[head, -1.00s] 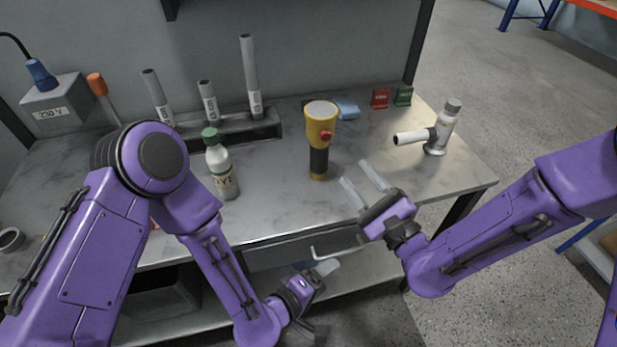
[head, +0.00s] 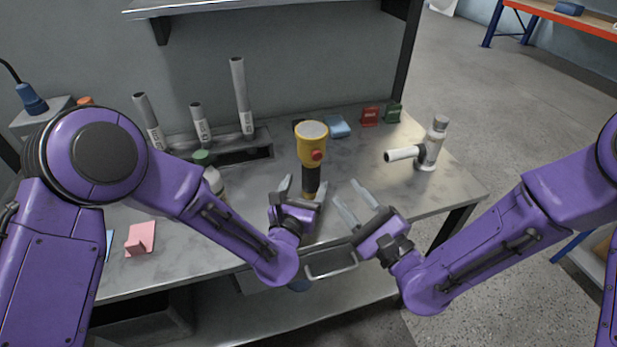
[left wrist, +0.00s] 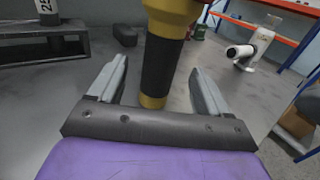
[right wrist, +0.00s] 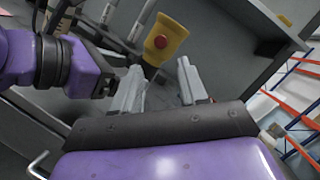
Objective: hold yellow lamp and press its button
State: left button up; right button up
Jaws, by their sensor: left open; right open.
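The yellow lamp (head: 312,146) stands upright on the workbench, with a black handle and a red button (head: 317,155) on its head. My left gripper (head: 304,190) is open at the lamp's handle. In the left wrist view the black handle (left wrist: 160,66) lies between and beyond the open fingers, with no visible grip. My right gripper (head: 350,198) is open and empty, to the right of the lamp and nearer the bench's front edge. The right wrist view shows the lamp's yellow head (right wrist: 165,40) and red button (right wrist: 161,42) beyond its fingers.
A bottle (head: 213,180) is partly hidden behind my left arm. A rack (head: 259,148) with several grey tubes stands at the back. A white device (head: 430,145) stands at right. Red (head: 370,116) and green (head: 392,112) items sit behind. A drawer handle (head: 331,268) juts out in front.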

aim_at(313, 168)
pick_arm(q)
jog(key=x, duration=0.7)
jog(key=shift+w+d+f, duration=0.1)
jog(key=shift+w+f, duration=0.05)
jog(key=shift+w, duration=0.1)
jog(key=c, duration=1.2)
jog(key=shift+o, duration=0.2)
pick_arm(e)
grip_shut()
